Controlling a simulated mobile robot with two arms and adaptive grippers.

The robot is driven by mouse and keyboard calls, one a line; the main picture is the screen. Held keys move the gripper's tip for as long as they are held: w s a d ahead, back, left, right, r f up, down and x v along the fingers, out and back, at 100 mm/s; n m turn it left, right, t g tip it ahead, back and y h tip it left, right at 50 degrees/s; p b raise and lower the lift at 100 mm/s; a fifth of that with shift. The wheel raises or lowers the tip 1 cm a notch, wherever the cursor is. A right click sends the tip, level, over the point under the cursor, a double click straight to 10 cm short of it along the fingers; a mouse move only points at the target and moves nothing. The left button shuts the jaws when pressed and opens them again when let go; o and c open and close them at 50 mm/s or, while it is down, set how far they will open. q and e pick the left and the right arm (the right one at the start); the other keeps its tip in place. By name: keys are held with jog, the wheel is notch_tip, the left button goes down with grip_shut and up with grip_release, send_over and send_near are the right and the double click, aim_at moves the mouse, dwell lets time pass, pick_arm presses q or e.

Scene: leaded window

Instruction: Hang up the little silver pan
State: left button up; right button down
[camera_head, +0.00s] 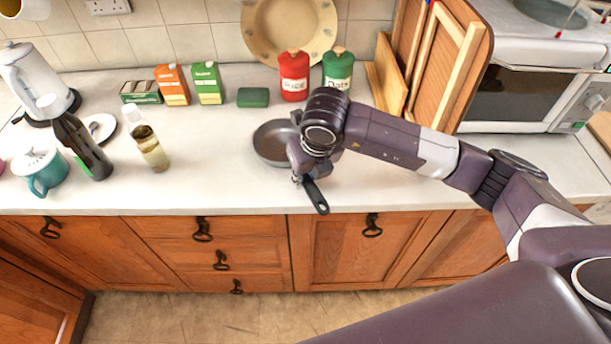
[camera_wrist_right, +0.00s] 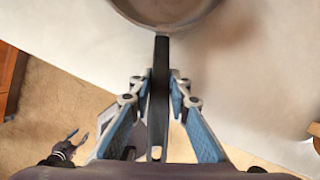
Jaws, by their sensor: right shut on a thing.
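The little pan (camera_head: 270,144) is grey with a dark handle (camera_head: 317,197) that reaches over the counter's front edge. My right gripper (camera_head: 299,177) is shut on the handle. In the right wrist view, the handle (camera_wrist_right: 160,62) runs between the two blue-padded fingers of the right gripper (camera_wrist_right: 161,82), and the pan's bowl (camera_wrist_right: 165,8) is cut off at the top. I cannot tell whether the pan touches the counter. My left gripper (camera_wrist_right: 76,138) shows small at the lower left of the wrist view, its fingers apart and empty. No hook or rail is clearly seen.
Behind the pan stand a red canister (camera_head: 294,80), a green canister (camera_head: 338,70) and a round plate (camera_head: 289,28). A bottle (camera_head: 149,148), a teal pot (camera_head: 40,170) and a kettle (camera_head: 35,78) stand left. Boards (camera_head: 432,60) and a microwave (camera_head: 515,98) are right. The counter's middle (camera_head: 205,165) is clear.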

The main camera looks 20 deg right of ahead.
jog(key=shift+w+r, duration=0.1)
jog(key=shift+r, duration=0.1)
dwell(0.3)
jog(key=shift+r+p, duration=1.2)
jog(key=shift+r, duration=1.15)
